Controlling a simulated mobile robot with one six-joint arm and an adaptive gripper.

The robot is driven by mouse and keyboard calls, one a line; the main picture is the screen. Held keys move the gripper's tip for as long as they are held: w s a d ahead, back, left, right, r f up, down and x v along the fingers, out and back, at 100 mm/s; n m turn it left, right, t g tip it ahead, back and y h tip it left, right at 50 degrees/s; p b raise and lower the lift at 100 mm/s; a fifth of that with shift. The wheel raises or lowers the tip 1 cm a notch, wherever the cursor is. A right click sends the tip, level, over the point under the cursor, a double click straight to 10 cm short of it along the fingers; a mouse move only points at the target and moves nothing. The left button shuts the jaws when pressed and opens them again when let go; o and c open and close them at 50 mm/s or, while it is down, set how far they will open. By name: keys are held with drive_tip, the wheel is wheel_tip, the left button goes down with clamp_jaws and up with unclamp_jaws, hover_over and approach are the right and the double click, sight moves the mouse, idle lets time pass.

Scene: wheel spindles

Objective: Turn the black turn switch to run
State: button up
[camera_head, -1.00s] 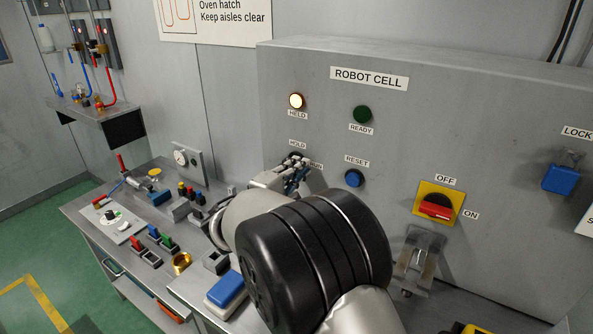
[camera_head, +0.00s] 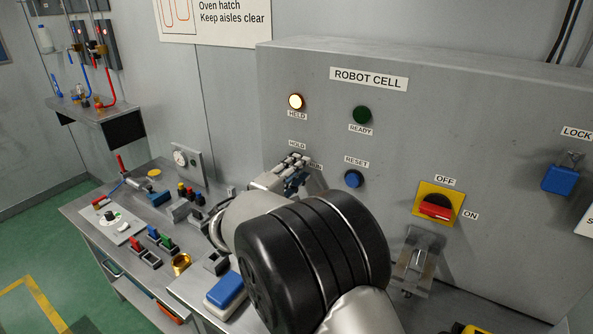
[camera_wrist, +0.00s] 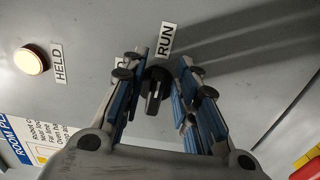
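The black turn switch (camera_wrist: 154,90) is on the grey panel, below the RUN label in the wrist view. My gripper (camera_wrist: 160,70) has its blue-padded fingers spread, one on each side of the switch knob. The left finger is close to the knob; I cannot tell whether either finger touches it. In the head view my gripper (camera_head: 292,167) is at the panel by the HOLD and RUN labels and hides the switch. The HOLD label is mostly hidden by a finger in the wrist view. I cannot tell exactly where the knob points.
The HELD lamp (camera_head: 296,101) is lit and the READY lamp (camera_head: 362,114) is dark. A blue RESET button (camera_head: 354,178) is just right of my gripper. A red OFF/ON switch (camera_head: 437,208) is farther right. A bench (camera_head: 82,208) with small parts is at left.

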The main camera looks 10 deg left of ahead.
drive_tip(key=shift+o, duration=0.2)
drive_tip(key=v, duration=1.2)
drive_tip(key=s+d+r+m+g+h, duration=0.1)
drive_tip(key=s+d+m+g+h, duration=0.3)
drive_tip(key=d, duration=0.9)
drive_tip(key=s+d+m+g, duration=0.25)
drive_tip(key=d+g, duration=0.25)
drive_tip(key=d, duration=0.9)
drive_tip(key=s+d+f+m+g+y, duration=0.2)
drive_tip(key=s+d+m+g+y, duration=0.15)
drive_tip(key=s+d, duration=0.55)
drive_tip(key=s+a+f+m+y, duration=0.1)
drive_tip(key=s+m+y, duration=0.1)
drive_tip(key=s, duration=0.4)
drive_tip(key=s+a+f+m+y, duration=0.1)
drive_tip(key=s+a+m+y, duration=0.1)
drive_tip(key=s+y, duration=0.2)
drive_tip(key=s, duration=0.3)
drive_tip(key=shift+s, duration=0.15)
